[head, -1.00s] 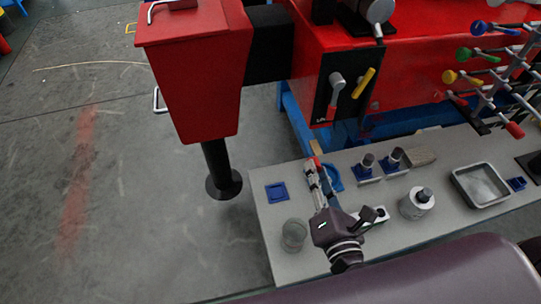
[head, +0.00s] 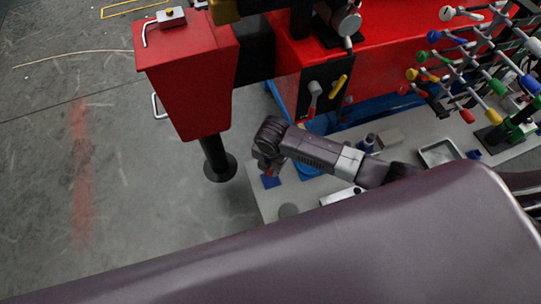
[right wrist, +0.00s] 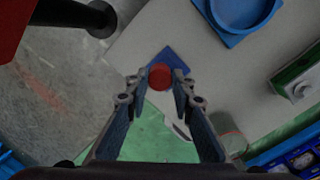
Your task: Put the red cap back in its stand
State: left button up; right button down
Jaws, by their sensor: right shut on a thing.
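The red cap (right wrist: 160,77) shows in the right wrist view between my right fingertips (right wrist: 160,88), which are shut on it. A flat blue square stand (right wrist: 174,60) lies on the grey table beyond the cap, and the cap overlaps its near part in the picture. I cannot tell the height of the cap above the stand. In the head view my right gripper (head: 266,168) points down beside the blue stand (head: 271,182) at the table's left end; the cap is hidden there. My left gripper is not in view.
A blue round dish (right wrist: 243,12) lies near the stand, and a clear glass (right wrist: 232,136) stands on the table. A metal tray (head: 441,153) is further right. A red machine leg with a black foot (head: 220,167) stands just left of the table.

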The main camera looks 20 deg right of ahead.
jog(key=r, duration=0.1)
jog(key=r+g+p, duration=0.1)
jog(key=r, duration=0.1)
jog(key=shift+s+d+r+n+g, duration=0.2)
jog(key=shift+r+n+g, duration=0.1)
jog(key=shift+n, duration=0.1)
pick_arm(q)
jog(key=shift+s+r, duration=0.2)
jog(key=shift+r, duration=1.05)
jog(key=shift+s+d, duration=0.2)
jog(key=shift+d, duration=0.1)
pick_arm(e)
jog(key=shift+f, duration=0.1)
jog(key=b, duration=0.3)
send_over(271, 179)
notch_tip(271, 179, down, 5)
jog(key=shift+a+r, duration=0.1)
jog(key=shift+f+b, duration=0.35)
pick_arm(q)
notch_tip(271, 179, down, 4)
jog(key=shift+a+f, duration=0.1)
pick_arm(e)
jog(key=shift+f, duration=0.15)
